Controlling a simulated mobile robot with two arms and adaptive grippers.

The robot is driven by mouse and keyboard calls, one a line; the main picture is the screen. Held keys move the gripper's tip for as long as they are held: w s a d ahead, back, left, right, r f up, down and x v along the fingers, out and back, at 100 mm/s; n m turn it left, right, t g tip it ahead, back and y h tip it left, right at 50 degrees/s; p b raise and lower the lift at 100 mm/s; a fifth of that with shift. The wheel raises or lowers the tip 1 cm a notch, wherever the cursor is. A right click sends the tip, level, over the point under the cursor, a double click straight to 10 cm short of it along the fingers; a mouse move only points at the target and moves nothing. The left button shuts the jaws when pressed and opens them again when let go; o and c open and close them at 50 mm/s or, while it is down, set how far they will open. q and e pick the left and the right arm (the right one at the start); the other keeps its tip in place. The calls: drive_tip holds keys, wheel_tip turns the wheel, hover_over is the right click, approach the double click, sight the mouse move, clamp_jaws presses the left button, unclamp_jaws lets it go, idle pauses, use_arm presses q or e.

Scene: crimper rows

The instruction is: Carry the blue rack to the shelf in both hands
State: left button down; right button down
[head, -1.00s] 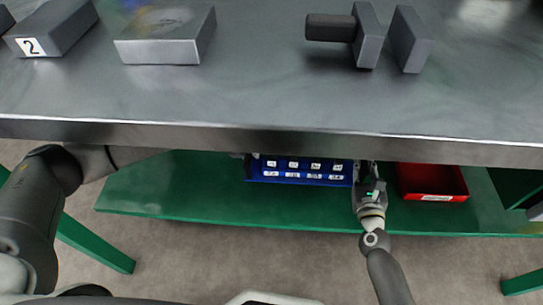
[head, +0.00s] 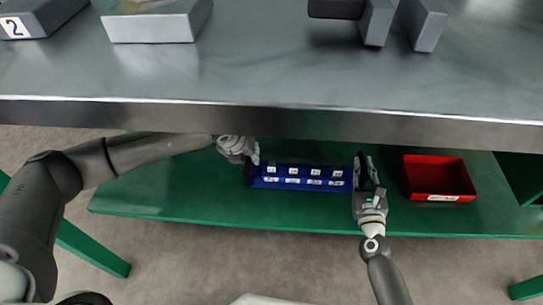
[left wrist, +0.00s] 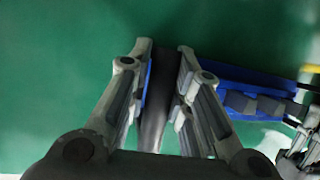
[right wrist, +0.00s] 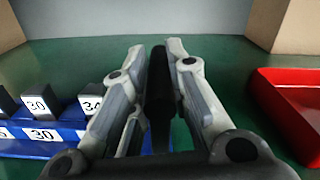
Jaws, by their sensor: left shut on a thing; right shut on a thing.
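The blue rack (head: 300,184) lies low on the green shelf under the metal bench in the head view, with white number labels in rows. My left gripper (head: 250,157) is at its left end, shut on a black handle (left wrist: 158,100) seen in the left wrist view. My right gripper (head: 366,170) is at its right end, shut on another black handle (right wrist: 159,95) in the right wrist view. The rack's blue body also shows in the left wrist view (left wrist: 250,80) and right wrist view (right wrist: 72,122). Dark numbered blocks stand in it.
The green shelf (head: 190,205) has free room left of the rack. A red bin (head: 438,180) stands close to the right of my right gripper. The grey bench top (head: 270,75) overhangs the shelf and carries several grey blocks. Cardboard-coloured boxes (right wrist: 295,25) stand behind.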

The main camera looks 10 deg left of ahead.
use_arm(q)
drive_tip(key=c, duration=1.7)
unclamp_jaws()
drive_tip(key=shift+d+r, duration=0.1)
drive_tip(key=shift+d, duration=0.15)
use_arm(e)
drive_tip(key=c, duration=1.7)
unclamp_jaws()
drive_tip(key=shift+a+f, duration=0.1)
drive_tip(key=shift+f, duration=0.1)
drive_tip(key=shift+c, duration=0.2)
use_arm(q)
drive_tip(key=o, duration=0.4)
use_arm(e)
drive_tip(key=o, duration=0.3)
drive_tip(key=shift+s, duration=0.1)
use_arm(q)
drive_tip(key=v, duration=0.8)
use_arm(e)
drive_tip(key=shift+o, duration=0.3)
drive_tip(key=shift+r, duration=0.2)
drive_tip(key=shift+s, duration=0.4)
drive_tip(key=s, duration=0.3)
drive_tip(key=s+d, duration=0.1)
drive_tip(key=s, duration=0.7)
drive_tip(key=shift+d, duration=0.2)
